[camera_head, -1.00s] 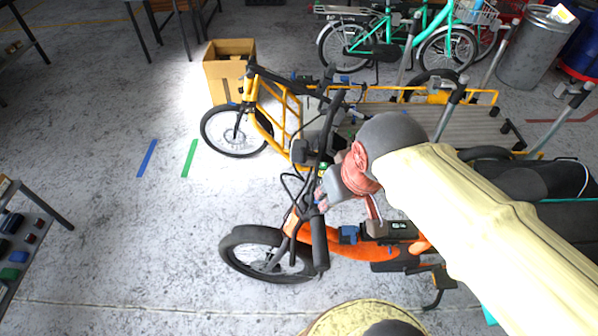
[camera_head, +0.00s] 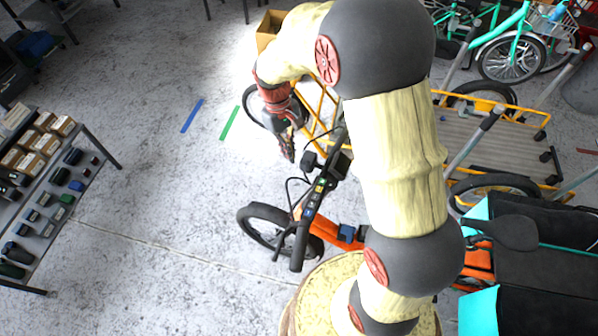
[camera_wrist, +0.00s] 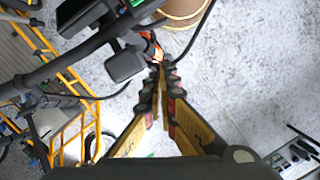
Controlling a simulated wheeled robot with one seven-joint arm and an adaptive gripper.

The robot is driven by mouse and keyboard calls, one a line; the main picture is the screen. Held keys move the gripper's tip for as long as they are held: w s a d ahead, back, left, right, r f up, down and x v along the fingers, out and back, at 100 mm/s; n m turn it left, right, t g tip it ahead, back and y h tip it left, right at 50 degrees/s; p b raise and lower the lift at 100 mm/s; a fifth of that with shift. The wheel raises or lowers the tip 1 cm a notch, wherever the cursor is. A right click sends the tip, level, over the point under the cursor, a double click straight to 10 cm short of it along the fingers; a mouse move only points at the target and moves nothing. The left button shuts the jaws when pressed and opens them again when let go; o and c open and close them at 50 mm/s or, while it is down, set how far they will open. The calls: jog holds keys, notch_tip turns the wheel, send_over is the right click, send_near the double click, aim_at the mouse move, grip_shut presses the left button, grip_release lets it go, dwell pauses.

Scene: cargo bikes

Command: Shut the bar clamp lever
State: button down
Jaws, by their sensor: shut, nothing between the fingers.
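My gripper (camera_head: 290,155) is shut and empty. It hangs in the air just ahead of the handlebar (camera_head: 309,220) of the orange cargo bike (camera_head: 345,238). In the wrist view the fingertips (camera_wrist: 163,66) are together, and the black handlebar (camera_wrist: 72,58) runs across the upper left. A small orange part (camera_wrist: 152,46) shows just beyond the tips; whether they touch it I cannot tell. I cannot pick out the clamp lever for sure in either view. My arm hides part of the orange bike in the head view.
A yellow cargo bike (camera_head: 500,110) with a flat deck stands behind. A cardboard box (camera_head: 266,32) is at the back. A rack of small boxes and parts (camera_head: 85,140) stands at the left. The floor between rack and bikes is clear, with blue (camera_head: 192,116) and green (camera_head: 229,123) tape strips.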

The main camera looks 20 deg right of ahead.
jog(key=s+d+f, duration=0.2)
jog(key=s+f, duration=0.3)
jog(key=f, duration=0.6)
jog(key=shift+s+b, duration=0.3)
jog(key=shift+s, duration=0.05)
jog(key=shift+s+a+n+h, duration=0.25)
jog(key=shift+s+n, duration=0.25)
jog(key=shift+n, duration=0.3)
jog(key=shift+s+d+f+n+t+h, duration=0.15)
jog(key=shift+s+n+t, duration=0.15)
jog(key=shift+s, duration=0.3)
jog(key=shift+s+a+f+n+t+h, duration=0.1)
jog(key=shift+s+n+t, duration=0.15)
jog(key=shift+s, duration=0.35)
jog(key=shift+d, duration=0.1)
jog(key=shift+w, duration=0.1)
